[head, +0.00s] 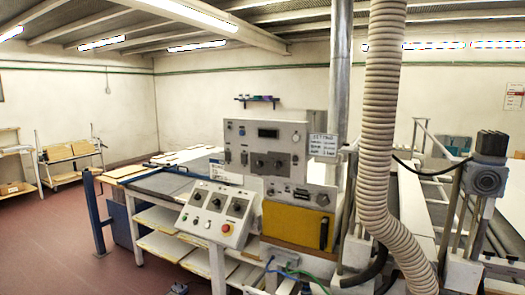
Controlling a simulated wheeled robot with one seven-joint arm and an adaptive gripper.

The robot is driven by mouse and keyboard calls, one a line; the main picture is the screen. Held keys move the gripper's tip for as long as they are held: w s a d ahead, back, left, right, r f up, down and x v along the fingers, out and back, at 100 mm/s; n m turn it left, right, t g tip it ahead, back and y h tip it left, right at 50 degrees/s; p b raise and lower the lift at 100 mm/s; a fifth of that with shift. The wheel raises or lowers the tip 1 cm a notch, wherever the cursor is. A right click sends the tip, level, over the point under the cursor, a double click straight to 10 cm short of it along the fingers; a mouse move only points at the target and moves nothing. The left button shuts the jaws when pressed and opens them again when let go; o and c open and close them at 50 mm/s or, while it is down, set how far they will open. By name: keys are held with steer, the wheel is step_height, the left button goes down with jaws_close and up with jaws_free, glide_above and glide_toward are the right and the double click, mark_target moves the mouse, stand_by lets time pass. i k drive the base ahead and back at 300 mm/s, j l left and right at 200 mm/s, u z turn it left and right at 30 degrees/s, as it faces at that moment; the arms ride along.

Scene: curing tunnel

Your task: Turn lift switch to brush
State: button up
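A sloped grey control box (218,212) stands at the front of the machine. It carries several small dark knobs or switches on black plates, a red button (226,228) and smaller buttons. Their labels are too small to read, so I cannot tell which one is the lift switch or where it points. Behind it is an upright grey panel (265,133) with a display and more dark knobs (260,161). A small dark shape (178,289) at the bottom edge seems to be the tip of my gripper, apart from the box. Its fingers cannot be made out.
A yellow panel (296,226) with a black handle sits right of the control box. A ribbed hose (380,130) hangs in front on the right. Cables (300,275) lie below. A blue post (97,215) stands left; open red floor (60,250) lies there.

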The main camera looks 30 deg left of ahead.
mark_target(277, 165)
steer(key=i+j+u, duration=0.15)
steer(key=j, duration=0.25)
steer(key=i+j+u, duration=0.1)
steer(key=j, duration=0.25)
steer(key=i+j+u, duration=0.15)
steer(key=j, duration=0.25)
steer(key=i+j+u, duration=0.1)
steer(key=j, duration=0.25)
steer(key=i, duration=0.05)
